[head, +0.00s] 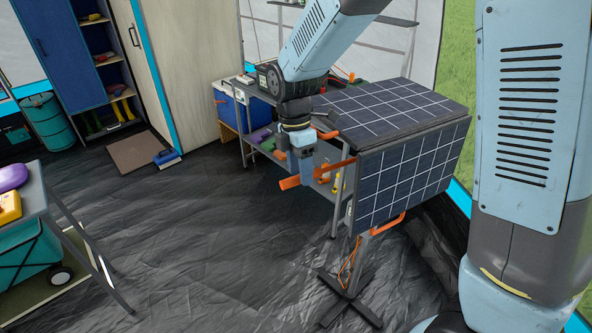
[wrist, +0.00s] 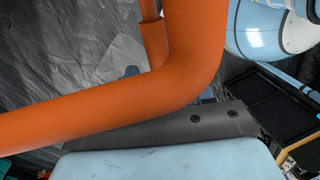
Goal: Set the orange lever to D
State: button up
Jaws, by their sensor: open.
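My gripper (head: 306,187) hangs in front of the near end of the bench, beside the solar panel, pointing down. An orange bar shows on both sides of it in the head view, its left end (head: 289,183) low and its right part higher. In the wrist view a thick, bent orange tube (wrist: 195,65) crosses very close to the camera. It looks like the lever, but I cannot be sure. My gripper is open; no grasp shows, and I cannot tell whether it touches the tube. No D mark can be read.
The solar panel (head: 412,172) stands close on the right, with an orange handle (head: 388,225) below it on a dark stand (head: 350,298). A grey table (head: 28,205) stands left. The floor (head: 200,235) between is clear.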

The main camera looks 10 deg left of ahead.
jog(key=shift+f, duration=0.35)
grip_shut()
dwell(0.3)
